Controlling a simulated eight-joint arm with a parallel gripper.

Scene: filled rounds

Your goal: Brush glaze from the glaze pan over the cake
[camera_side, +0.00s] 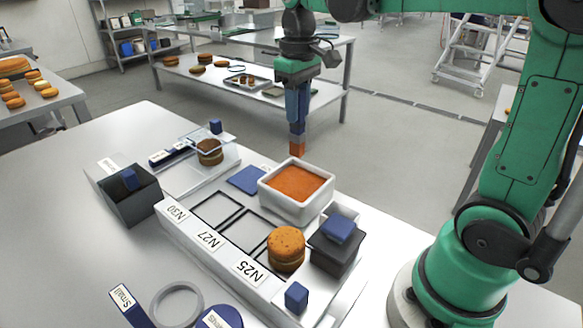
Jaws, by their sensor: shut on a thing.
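My gripper (298,86) points straight down and is shut on a blue brush (298,122) with an orange tip. The tip is just above the back rim of the pan in the picture; I cannot tell its exact height or depth. The glaze pan (268,200) is a white square dish filled with orange glaze. A round, orange-brown filled cake (286,245) sits in front of the pan, at the N25 end of the white rack. I cannot tell which cake is meant.
The white rack (180,232) has empty dark-framed places by N30 and N27. Dark boxes with blue blocks stand left (130,205) and right (335,252). A blue square (246,180) lies left of the pan. The table's left is clear.

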